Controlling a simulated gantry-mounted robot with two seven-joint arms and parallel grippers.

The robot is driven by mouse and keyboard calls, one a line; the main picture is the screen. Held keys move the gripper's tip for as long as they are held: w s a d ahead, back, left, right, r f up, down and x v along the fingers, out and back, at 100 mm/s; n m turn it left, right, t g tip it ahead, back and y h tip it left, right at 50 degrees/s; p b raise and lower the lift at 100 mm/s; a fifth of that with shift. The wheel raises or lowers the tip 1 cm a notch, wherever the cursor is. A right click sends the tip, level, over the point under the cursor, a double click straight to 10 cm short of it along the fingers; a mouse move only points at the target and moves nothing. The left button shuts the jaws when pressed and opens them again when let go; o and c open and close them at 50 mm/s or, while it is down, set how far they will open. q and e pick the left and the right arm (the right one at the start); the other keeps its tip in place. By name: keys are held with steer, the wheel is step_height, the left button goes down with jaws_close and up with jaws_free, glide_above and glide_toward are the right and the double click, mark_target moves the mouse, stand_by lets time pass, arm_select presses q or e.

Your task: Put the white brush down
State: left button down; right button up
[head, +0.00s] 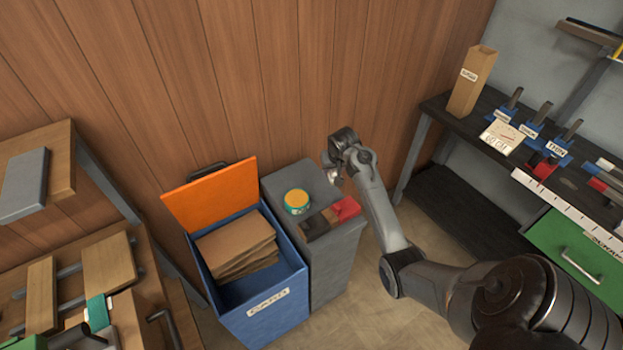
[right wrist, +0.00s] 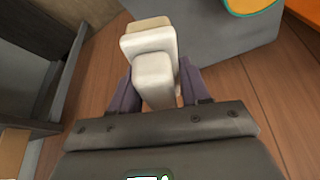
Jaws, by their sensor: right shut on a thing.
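The white brush (right wrist: 152,70) is between the fingers of my right gripper (right wrist: 153,95) in the right wrist view, and the fingers are shut on it. In the head view my right gripper (head: 336,172) is at the back right edge of the grey stand (head: 335,262), close to the wall. Only a small pale bit of the brush shows there, so I cannot tell whether it touches the stand. A red brush (head: 346,208) and a brown one (head: 315,226) lie along the stand's front edge. My left gripper is not in view.
A round green and yellow tin (head: 297,201) stands on the grey stand's top. A blue bin (head: 262,318) with an orange lid holds cardboard left of it. A dark workbench (head: 440,104) with tools is at the right. The wooden wall (head: 290,80) stands close behind.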

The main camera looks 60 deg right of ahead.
steer(key=b, duration=0.5)
glide_above(311, 175)
steer(key=s, duration=0.1)
steer(key=f, duration=0.4)
steer(key=a+f, duration=0.1)
steer(key=f, duration=0.1)
steer(key=shift+f, duration=0.25)
step_height(311, 175, down, 4)
steer(key=shift+r+b, duration=0.25)
steer(key=shift+b, duration=0.45)
steer(key=shift+f, duration=0.2)
steer(key=shift+f, duration=0.1)
